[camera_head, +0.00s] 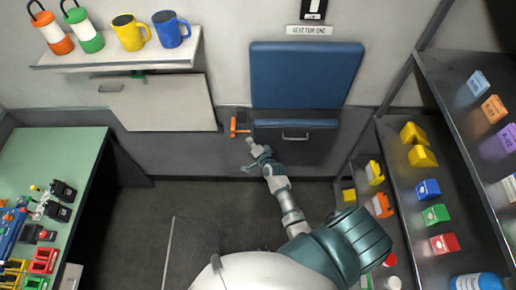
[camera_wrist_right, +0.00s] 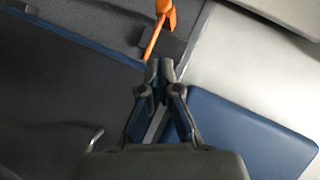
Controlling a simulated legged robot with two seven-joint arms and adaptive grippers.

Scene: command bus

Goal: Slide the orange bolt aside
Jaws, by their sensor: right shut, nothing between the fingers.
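The orange bolt (camera_head: 238,125) is on the wall just left of the blue folding seat (camera_head: 305,75). In the right wrist view the bolt (camera_wrist_right: 158,28) is at the top, with its orange handle pointing down toward my fingertips. My right gripper (camera_head: 250,146) is below and slightly right of the bolt in the head view. In the wrist view the right gripper (camera_wrist_right: 159,68) has its fingertips together, with nothing between them. Its tips are close to the handle's lower end; I cannot tell whether they touch. My left gripper is not in view.
A dark panel with a handle (camera_head: 295,137) is below the seat back. A shelf with mugs and lanterns (camera_head: 125,55) is at upper left. A green table (camera_head: 50,165) with radios is at left. Shelves with coloured boxes (camera_head: 440,160) are at right. The floor is clear.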

